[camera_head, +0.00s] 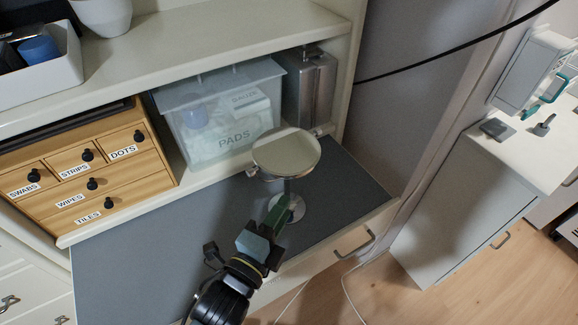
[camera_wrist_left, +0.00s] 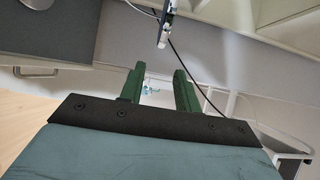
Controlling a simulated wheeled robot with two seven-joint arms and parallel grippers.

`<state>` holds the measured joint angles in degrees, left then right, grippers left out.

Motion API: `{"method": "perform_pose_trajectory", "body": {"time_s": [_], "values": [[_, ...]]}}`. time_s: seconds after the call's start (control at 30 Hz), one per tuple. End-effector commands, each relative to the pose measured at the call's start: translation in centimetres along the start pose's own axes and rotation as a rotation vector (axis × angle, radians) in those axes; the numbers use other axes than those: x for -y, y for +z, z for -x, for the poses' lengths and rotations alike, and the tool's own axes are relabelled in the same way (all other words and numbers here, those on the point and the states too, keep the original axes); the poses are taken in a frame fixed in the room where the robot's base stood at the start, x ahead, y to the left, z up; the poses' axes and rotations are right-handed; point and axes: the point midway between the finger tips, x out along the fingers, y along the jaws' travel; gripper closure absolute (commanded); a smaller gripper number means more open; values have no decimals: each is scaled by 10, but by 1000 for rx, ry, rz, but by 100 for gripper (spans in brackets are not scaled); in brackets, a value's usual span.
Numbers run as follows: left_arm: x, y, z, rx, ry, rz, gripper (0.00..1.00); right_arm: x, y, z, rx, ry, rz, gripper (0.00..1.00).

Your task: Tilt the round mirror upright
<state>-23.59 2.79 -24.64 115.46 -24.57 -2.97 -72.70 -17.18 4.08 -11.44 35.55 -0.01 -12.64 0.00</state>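The round mirror (camera_head: 286,153) stands on the grey drop-down surface, its disc tipped back close to flat and facing mostly up. Its round metal base (camera_head: 290,210) is partly hidden behind my gripper. My left gripper (camera_head: 279,207) is below the disc, in front of the stand, apart from the disc in the picture. In the left wrist view its green fingers (camera_wrist_left: 159,82) are spread with nothing between them. A thin silver and dark piece (camera_wrist_left: 165,25) ahead of them looks like the mirror edge-on. Whether a finger touches the stand cannot be told. My right gripper is not in view.
The grey surface (camera_head: 150,262) is otherwise clear. Behind it are a wooden drawer box (camera_head: 98,182), a translucent PADS bin (camera_head: 220,125) and a metal container (camera_head: 309,88) under a cream shelf (camera_head: 190,45). A white cabinet (camera_head: 460,205) stands at right.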

Motion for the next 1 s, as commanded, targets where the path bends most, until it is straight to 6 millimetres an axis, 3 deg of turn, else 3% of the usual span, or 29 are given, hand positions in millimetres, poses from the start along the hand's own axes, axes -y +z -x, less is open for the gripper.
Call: {"method": "perform_pose_trajectory", "body": {"time_s": [0.6,0.8,1.0], "values": [[1,2,-111,6,-2,1,67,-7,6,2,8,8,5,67],[1,2,-125,6,-1,0,67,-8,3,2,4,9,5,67],[1,2,-127,6,-1,0,67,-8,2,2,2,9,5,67]]}}
